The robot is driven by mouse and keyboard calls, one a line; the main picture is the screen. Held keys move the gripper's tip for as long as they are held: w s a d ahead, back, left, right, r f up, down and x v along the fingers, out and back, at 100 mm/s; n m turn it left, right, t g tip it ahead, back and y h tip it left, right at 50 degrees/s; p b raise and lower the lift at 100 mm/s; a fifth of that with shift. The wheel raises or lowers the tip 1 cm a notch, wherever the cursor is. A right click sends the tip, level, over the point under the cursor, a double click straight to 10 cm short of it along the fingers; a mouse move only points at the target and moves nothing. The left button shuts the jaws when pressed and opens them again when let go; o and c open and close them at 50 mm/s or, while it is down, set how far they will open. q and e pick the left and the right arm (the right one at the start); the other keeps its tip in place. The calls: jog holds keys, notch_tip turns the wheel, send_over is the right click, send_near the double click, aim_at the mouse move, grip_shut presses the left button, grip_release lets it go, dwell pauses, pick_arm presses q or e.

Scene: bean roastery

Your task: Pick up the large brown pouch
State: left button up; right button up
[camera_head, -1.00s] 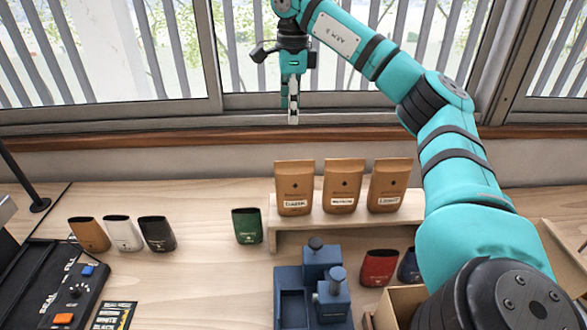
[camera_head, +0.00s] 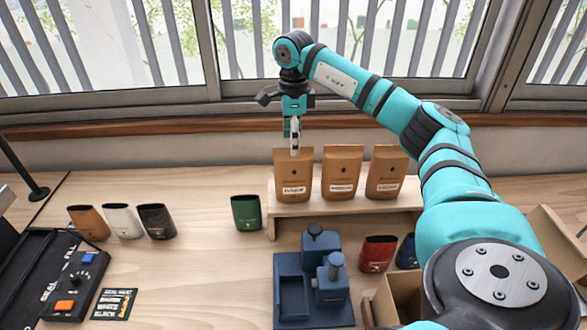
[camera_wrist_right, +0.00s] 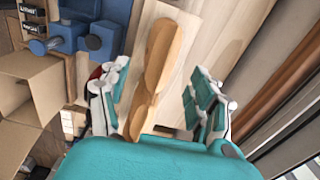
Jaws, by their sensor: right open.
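Three large brown pouches stand upright in a row on the raised wooden shelf (camera_head: 345,207): a left one (camera_head: 293,178), a middle one (camera_head: 342,175) and a right one (camera_head: 386,175), each with a white label. My right gripper (camera_head: 295,148) points down at the top edge of the left pouch; contact cannot be told. In the right wrist view its fingers are spread apart (camera_wrist_right: 160,78), with the brown pouch tops (camera_wrist_right: 163,48) seen between and beyond them. My left gripper is not in view.
Smaller brown (camera_head: 88,223), white (camera_head: 122,221), black (camera_head: 157,221) and green (camera_head: 246,212) pouches stand left of the shelf. A blue device (camera_head: 290,300), a red pouch (camera_head: 376,253) and a cardboard box (camera_head: 385,302) are in front. A window (camera_head: 250,45) is behind.

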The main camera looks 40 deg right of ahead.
aim_at(293, 174)
notch_tip(293, 174, down, 4)
jog(key=shift+w+d+r+p, duration=0.15)
jog(key=shift+r+p, duration=0.05)
jog(key=shift+p, duration=0.6)
jog(key=shift+f, duration=0.25)
jog(key=shift+f, duration=0.25)
jog(key=shift+c, duration=0.2)
grip_shut()
